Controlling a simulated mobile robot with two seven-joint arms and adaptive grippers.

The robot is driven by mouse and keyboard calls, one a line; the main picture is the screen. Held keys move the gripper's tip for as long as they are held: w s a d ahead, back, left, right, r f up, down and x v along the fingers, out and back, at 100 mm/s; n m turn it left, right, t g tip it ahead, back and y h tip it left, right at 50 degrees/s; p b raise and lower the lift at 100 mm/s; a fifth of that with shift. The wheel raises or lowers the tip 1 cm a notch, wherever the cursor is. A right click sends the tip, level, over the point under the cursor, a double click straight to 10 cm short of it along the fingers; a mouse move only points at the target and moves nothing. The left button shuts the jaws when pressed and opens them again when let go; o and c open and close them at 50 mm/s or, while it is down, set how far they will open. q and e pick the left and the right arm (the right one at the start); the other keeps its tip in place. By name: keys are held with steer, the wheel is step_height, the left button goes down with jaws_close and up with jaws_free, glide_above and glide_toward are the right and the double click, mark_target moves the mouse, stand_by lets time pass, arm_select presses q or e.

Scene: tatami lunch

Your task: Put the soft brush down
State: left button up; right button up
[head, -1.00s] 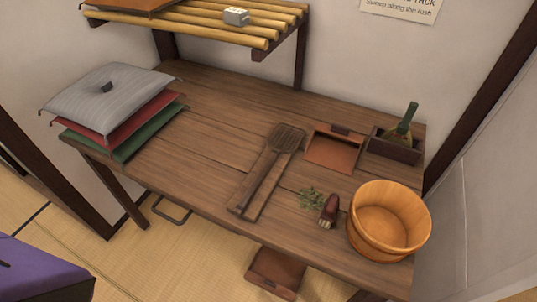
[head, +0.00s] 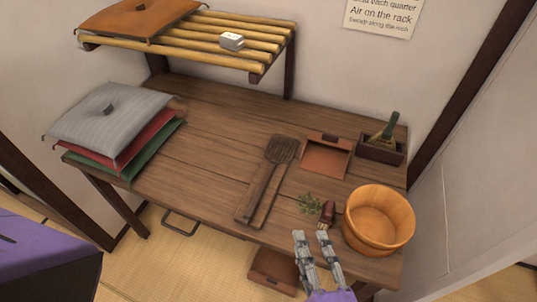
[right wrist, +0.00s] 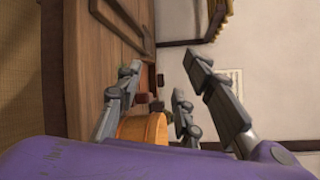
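A small brush with a dark red handle and pale bristles (head: 327,213) lies on the wooden table, beside a sprig of green leaves (head: 309,203) and left of the wooden tub (head: 378,222). A second brush with a green handle (head: 386,130) leans upright in a dark box (head: 379,151); I cannot tell for sure which is the soft one. My right gripper (head: 311,234) is at the table's front edge, just in front of the red-handled brush, fingers apart and empty. The right wrist view also shows its fingers spread, with the tub (right wrist: 143,130) beyond. My left gripper is out of view.
A brown dustpan-like tray (head: 325,159) and a slatted wooden paddle (head: 267,177) lie on the table (head: 200,150). Stacked cushions (head: 110,125) sit at its left end. A slatted rack (head: 205,40) hangs above. The table's left middle is clear.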

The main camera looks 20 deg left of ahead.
mark_target(325, 220)
steer(key=w+d+r+m+t+h, duration=0.1)
steer(key=w+d+m+t+h, duration=0.15)
steer(key=w+m+h, duration=0.6)
steer(key=f+m, duration=0.2)
steer(key=m, duration=0.2)
steer(key=f+m+g, duration=0.1)
steer(key=f+m, duration=0.1)
steer(key=m, duration=0.1)
steer(key=s+f+m, duration=0.1)
steer(key=f+m, duration=0.1)
steer(key=m, duration=0.2)
steer(key=shift+m+g, duration=0.35)
steer(key=shift+w+f, duration=0.15)
steer(key=shift+f, duration=0.05)
steer(key=x, duration=0.7)
steer(key=shift+w+a+f+p, duration=0.1)
steer(key=shift+f+p, duration=0.2)
steer(key=shift+f, duration=0.05)
jaws_close()
steer(key=shift+r, duration=0.15)
